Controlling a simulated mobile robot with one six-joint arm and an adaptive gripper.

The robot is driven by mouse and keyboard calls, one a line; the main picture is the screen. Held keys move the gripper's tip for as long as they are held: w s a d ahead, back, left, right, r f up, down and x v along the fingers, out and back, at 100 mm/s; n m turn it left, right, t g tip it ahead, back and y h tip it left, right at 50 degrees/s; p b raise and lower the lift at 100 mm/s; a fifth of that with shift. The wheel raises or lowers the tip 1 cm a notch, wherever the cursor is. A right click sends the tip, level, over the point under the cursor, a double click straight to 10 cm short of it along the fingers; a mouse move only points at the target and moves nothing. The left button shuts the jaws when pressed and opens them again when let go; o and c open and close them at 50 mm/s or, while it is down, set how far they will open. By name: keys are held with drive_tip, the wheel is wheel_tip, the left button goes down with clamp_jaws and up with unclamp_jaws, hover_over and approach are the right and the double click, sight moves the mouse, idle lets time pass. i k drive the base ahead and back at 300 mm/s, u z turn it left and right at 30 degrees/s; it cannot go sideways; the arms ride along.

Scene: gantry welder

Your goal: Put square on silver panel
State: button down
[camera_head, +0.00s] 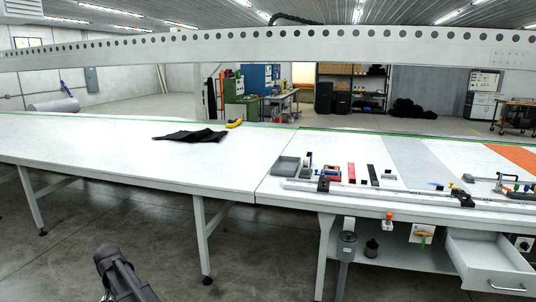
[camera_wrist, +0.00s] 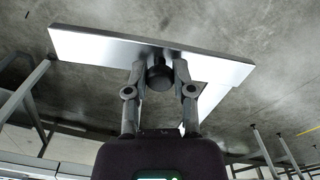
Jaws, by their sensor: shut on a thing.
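The square (camera_wrist: 95,46) is a flat, shiny metal L-shape with a black knob, seen in the wrist view. One long leg runs across the top and another goes down to the right, partly hidden behind my finger. My gripper (camera_wrist: 160,68) is shut on the black knob, with a finger on each side. The square is held over the grey concrete floor, clear of the table. The silver panel (camera_head: 422,164) is a flat grey strip on the right part of the white table in the head view. My gripper cannot be made out in the head view.
The white table (camera_head: 90,145) has a black cloth (camera_head: 190,135) and a yellow tool (camera_head: 234,123). Tools and a rail (camera_head: 400,194) lie along the right front edge. An orange panel (camera_head: 508,156) lies right of the silver one. An open drawer (camera_head: 490,262) juts out below.

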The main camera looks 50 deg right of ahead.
sight(428, 174)
drive_tip(key=z, duration=2.75)
drive_tip(key=i, duration=1)
drive_tip(key=u, duration=0.05)
